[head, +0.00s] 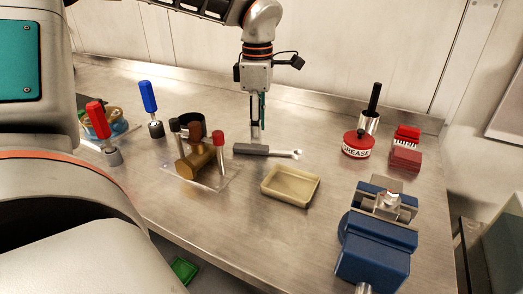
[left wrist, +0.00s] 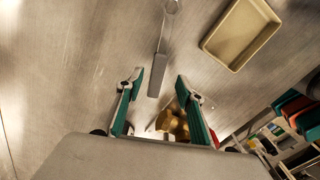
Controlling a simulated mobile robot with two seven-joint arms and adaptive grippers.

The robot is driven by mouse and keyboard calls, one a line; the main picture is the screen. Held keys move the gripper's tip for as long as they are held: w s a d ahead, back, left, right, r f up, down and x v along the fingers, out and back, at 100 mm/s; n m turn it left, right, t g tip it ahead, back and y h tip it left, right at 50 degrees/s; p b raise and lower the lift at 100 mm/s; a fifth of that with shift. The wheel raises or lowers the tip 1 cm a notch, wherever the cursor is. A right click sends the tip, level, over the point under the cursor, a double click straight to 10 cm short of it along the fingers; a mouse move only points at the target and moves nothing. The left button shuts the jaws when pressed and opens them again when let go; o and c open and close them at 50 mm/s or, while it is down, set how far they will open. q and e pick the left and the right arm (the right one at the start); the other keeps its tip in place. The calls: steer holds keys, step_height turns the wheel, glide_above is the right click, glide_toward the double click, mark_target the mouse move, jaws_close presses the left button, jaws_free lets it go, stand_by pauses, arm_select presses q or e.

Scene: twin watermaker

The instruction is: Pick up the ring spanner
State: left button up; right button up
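The ring spanner (head: 272,150) lies flat on the metal bench, its dark grey handle to the left and its bright ring end to the right. My left gripper (head: 257,138) points down over the handle's left part. In the left wrist view the gripper (left wrist: 160,79) is open, its two green-padded fingers apart. The spanner's handle (left wrist: 157,76) shows between the fingertips in that picture, with the ring end towards the top edge. Whether the fingers touch the spanner cannot be told. My right gripper is not in view.
A beige tray (head: 290,186) lies just in front of the spanner. A brass fitting (head: 196,163) on a clear plate stands to the left. A blue vice (head: 374,250), a red grease tin (head: 358,144) and red blocks (head: 405,159) are to the right. Bench behind the spanner is clear.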

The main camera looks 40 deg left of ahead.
mark_target(259, 146)
arm_select(q)
step_height(259, 146, down, 5)
steer(key=shift+w+f, duration=0.1)
steer(key=shift+w, duration=0.05)
jaws_close()
stand_by(0.4)
step_height(259, 146, up, 20)
steer(key=p, duration=0.1)
steer(key=shift+p, duration=0.4)
